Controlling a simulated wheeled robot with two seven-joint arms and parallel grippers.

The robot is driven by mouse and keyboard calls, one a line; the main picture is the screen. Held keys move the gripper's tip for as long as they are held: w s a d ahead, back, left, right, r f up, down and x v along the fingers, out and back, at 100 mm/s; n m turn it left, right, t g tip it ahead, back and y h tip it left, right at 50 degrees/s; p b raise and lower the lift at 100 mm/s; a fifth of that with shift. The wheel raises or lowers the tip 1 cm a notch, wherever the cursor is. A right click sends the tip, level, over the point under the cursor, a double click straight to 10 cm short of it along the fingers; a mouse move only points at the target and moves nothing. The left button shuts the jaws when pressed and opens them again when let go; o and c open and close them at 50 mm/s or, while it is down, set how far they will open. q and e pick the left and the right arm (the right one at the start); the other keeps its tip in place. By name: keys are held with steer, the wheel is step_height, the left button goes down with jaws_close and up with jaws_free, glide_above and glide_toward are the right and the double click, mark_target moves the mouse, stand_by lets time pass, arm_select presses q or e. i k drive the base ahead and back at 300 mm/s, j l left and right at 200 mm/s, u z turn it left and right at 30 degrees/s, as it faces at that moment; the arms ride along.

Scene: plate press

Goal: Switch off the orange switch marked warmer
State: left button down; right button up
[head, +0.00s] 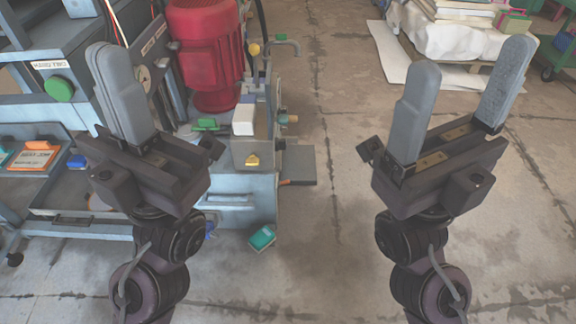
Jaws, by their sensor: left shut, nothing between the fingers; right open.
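I cannot make out an orange switch marked warmer in the head view. An orange plate (36,156) with a white label lies low at the left, but its lettering is too small to read surely. My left gripper (112,62) is shut with its fingers together and empty, in front of the blue-grey machine. It hides part of the machine's front. My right gripper (462,75) is open and empty over the bare floor at the right.
A green button (59,88) sits under a white label (50,65). A teal object (262,237) lies on the floor. A covered pallet (450,38) stands back right. The middle floor is clear.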

mark_target(285, 183)
steer(key=u, duration=0.4)
steer(key=i+l+u, duration=0.2)
steer(key=l, duration=0.15)
steer(key=i+l+u, duration=0.2)
steer(key=l, duration=0.15)
steer(key=l+u, duration=0.2)
steer(key=l, duration=0.2)
steer(key=i+l+u, duration=0.2)
steer(key=l, duration=0.2)
steer(key=i+l, duration=0.1)
steer(key=l, duration=0.65)
steer(key=i+l, duration=0.1)
steer(key=l, duration=0.6)
steer(key=u, duration=0.05)
